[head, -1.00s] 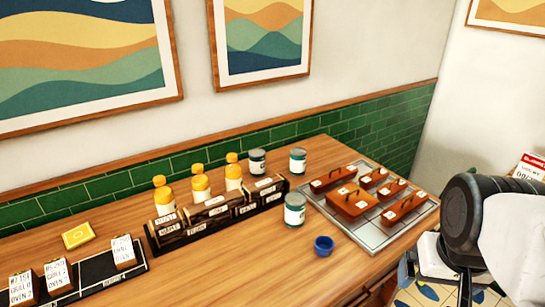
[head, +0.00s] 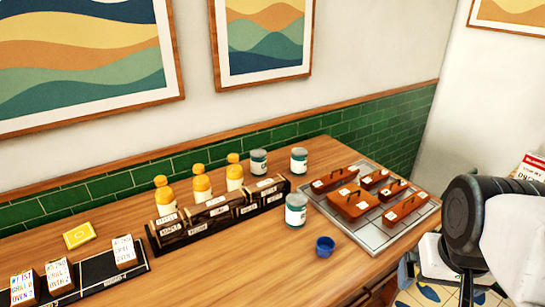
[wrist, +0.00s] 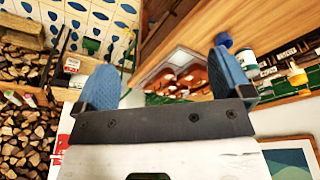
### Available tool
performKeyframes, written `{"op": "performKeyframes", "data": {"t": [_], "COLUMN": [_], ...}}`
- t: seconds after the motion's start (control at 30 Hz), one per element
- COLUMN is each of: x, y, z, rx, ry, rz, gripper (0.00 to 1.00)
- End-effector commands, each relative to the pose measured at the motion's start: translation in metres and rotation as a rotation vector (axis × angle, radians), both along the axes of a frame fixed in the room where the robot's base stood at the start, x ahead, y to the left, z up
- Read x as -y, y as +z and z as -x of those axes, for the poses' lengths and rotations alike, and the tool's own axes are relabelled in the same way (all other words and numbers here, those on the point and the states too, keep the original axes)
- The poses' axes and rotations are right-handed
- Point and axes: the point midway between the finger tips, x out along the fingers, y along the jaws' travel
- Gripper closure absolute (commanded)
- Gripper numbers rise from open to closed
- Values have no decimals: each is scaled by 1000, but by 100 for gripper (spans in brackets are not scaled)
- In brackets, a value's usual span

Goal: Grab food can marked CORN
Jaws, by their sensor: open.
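Three teal-and-white food cans stand upright on the wooden counter in the head view: a back left can (head: 259,162), a back right can (head: 299,160) and a front can (head: 296,209). Their labels are too small to read, so I cannot tell which is marked CORN. My gripper (wrist: 165,80) shows in the wrist view with its two blue fingers wide apart and nothing between them. The fingers are well away from the cans. In the head view my dark arm part is at the right edge, beyond the counter, and the fingers are not visible.
A metal tray (head: 376,242) with several brown lidded boxes lies right of the cans. A small blue cup (head: 325,247) stands before the front can. A dark labelled rack (head: 190,238) and yellow-capped bottles (head: 202,183) stand to the left. The counter's front middle is clear.

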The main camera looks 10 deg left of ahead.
Motion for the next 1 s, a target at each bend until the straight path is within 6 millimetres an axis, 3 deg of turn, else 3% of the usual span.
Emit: {"op": "performKeyframes", "data": {"t": [0.27, 0.47, 0.67, 1.0], "x": [-1, -8, -28, -77], "y": [0, 3, 9, 18], "z": [-1, -14, -46, -124], "rx": [-1, -9, -36, -112], "ry": [-2, -30, -100, -282], "rz": [-3, -43, -141, -367], "gripper": [3, 3, 3, 3]}}
